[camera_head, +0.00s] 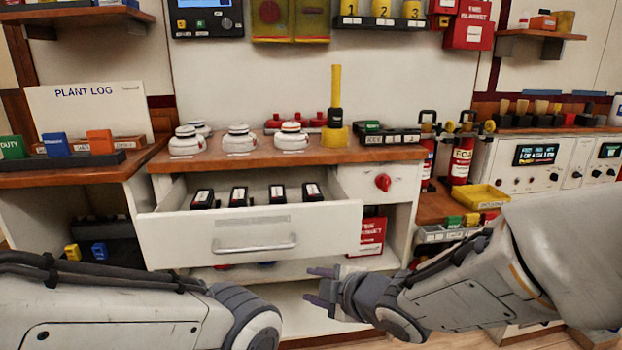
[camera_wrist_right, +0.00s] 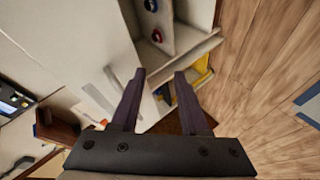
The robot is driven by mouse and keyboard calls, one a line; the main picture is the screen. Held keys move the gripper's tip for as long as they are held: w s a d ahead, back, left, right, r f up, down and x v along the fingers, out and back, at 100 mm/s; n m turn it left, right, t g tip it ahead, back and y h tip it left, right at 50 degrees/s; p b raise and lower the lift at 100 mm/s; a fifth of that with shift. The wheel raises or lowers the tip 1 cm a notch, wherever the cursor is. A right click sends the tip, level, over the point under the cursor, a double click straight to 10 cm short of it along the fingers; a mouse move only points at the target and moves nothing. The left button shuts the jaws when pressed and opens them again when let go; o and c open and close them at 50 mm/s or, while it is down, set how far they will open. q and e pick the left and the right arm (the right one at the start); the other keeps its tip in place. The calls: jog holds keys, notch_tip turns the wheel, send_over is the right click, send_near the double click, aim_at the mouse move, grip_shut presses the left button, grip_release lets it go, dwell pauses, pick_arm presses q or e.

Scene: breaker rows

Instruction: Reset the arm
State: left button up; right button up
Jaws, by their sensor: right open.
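My right gripper (camera_head: 325,290) is open and empty in front of the cabinet, below and to the right of the open drawer's handle. Its two dark fingers stand apart in the right wrist view (camera_wrist_right: 160,98), with nothing between them. My left arm comes in from the left in the head view, but its gripper is not visible.
The open white drawer (camera_head: 320,219) holds several black breakers (camera_head: 240,196) in a row and juts out toward me. White detectors (camera_head: 240,140) stand on the wooden top. Fire extinguishers (camera_head: 461,160) and a yellow tray (camera_head: 482,196) are at the right.

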jog(key=s+d+f+m+g+h+p, duration=0.1)
jog(key=s+d+f+m+g+h, duration=0.15)
jog(key=s+m+g, duration=0.65)
jog(key=s+d+f+m+g+h, duration=0.1)
jog(key=s+d+f+m+h, duration=0.15)
jog(key=s, duration=1.25)
notch_tip(320, 180, up, 35)
jog(key=p, duration=3.4)
jog(key=shift+w+a+h+p, duration=0.3)
jog(key=shift+h, duration=0.1)
